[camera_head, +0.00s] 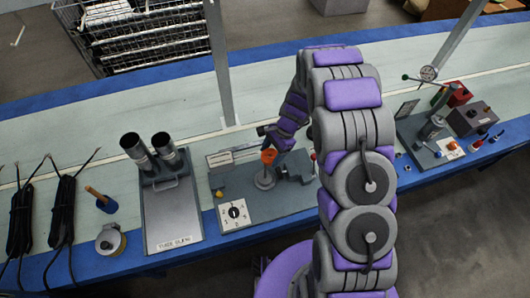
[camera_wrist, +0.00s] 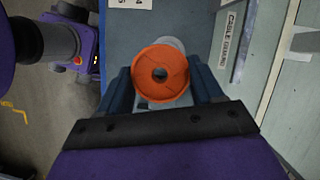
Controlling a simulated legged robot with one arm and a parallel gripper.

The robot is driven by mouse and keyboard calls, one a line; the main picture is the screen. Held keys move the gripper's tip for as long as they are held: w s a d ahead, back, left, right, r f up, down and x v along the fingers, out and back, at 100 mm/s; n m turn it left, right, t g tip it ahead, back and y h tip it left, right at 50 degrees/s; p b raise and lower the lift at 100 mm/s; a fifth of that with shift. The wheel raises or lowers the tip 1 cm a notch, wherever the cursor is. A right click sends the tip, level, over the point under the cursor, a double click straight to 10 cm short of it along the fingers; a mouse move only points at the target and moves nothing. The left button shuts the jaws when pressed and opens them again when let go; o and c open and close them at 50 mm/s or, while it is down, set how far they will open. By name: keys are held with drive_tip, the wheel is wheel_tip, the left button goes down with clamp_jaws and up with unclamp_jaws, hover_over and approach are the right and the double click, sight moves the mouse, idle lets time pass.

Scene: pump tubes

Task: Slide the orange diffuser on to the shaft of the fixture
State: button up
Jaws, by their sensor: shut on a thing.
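The orange diffuser (camera_head: 269,155) is a small ring with a hole in its middle. In the wrist view the diffuser (camera_wrist: 148,87) faces the camera between the two dark blue fingers. My gripper (camera_head: 272,148) is shut on it and also shows in the wrist view (camera_wrist: 160,76). The diffuser is just above the round grey shaft base of the fixture (camera_head: 237,187) in the head view. A grey cylindrical part (camera_wrist: 175,44) shows behind the diffuser's upper edge in the wrist view. I cannot tell whether the shaft is inside the diffuser's hole.
A tube stand (camera_head: 170,215) with two metal cylinders stands left of the fixture. Black cables (camera_head: 63,205), a wooden-handled tool (camera_head: 100,200) and a tape roll (camera_head: 110,241) lie further left. Another fixture (camera_head: 445,135) is at the right. A post (camera_head: 220,65) rises behind.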

drive_tip(key=shift+d+r, duration=0.1)
drive_tip(key=shift+d, duration=1.15)
drive_tip(key=shift+a+p, duration=0.35)
drive_tip(key=shift+a, duration=1.6)
drive_tip(key=shift+d, duration=0.95)
drive_tip(key=shift+a+p, duration=0.4)
drive_tip(key=shift+a, duration=0.8)
drive_tip(key=shift+d+f, duration=0.15)
drive_tip(key=shift+f, duration=0.55)
drive_tip(key=shift+d+f, duration=0.15)
drive_tip(key=shift+f, duration=0.05)
drive_tip(key=shift+d, duration=0.15)
drive_tip(key=shift+r, duration=0.15)
